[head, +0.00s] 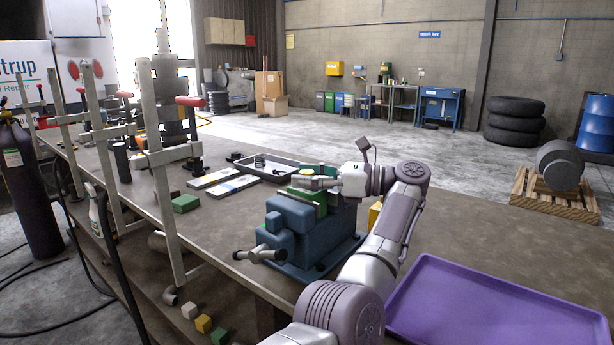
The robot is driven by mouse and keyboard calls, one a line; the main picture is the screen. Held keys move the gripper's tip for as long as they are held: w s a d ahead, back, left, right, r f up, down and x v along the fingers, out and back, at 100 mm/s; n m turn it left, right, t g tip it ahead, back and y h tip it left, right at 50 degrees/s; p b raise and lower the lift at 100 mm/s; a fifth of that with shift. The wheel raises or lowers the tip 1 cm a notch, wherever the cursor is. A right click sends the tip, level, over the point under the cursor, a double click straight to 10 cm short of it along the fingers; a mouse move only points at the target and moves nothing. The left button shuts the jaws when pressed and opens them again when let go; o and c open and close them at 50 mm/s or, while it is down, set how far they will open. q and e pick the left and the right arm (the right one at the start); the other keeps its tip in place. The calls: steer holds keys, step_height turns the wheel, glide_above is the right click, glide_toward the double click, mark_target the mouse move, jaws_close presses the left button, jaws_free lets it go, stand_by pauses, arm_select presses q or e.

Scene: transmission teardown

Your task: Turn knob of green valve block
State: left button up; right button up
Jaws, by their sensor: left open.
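A green valve block (316,198) sits clamped in a blue bench vise (287,225) on the workbench. A small yellow part, perhaps its knob (306,171), shows at the top of the block. My left gripper (304,181) is open and reaches in from the right, pointing left, with its fingers at the top of the block. The fingers partly cover the block. I cannot tell whether they touch the knob. My right gripper is not in view.
A purple tray (490,308) lies at the bench's right front. Behind the vise are a grey tray (283,172) and two flat pale boxes (232,186). A loose green block (185,203) lies left of the vise. Clamp posts (160,190) line the left edge.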

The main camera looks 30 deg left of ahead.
mark_target(307, 172)
arm_select(q)
steer(key=shift+r, duration=0.1)
step_height(307, 172, up, 10)
steer(key=shift+f, duration=0.1)
stand_by(0.4)
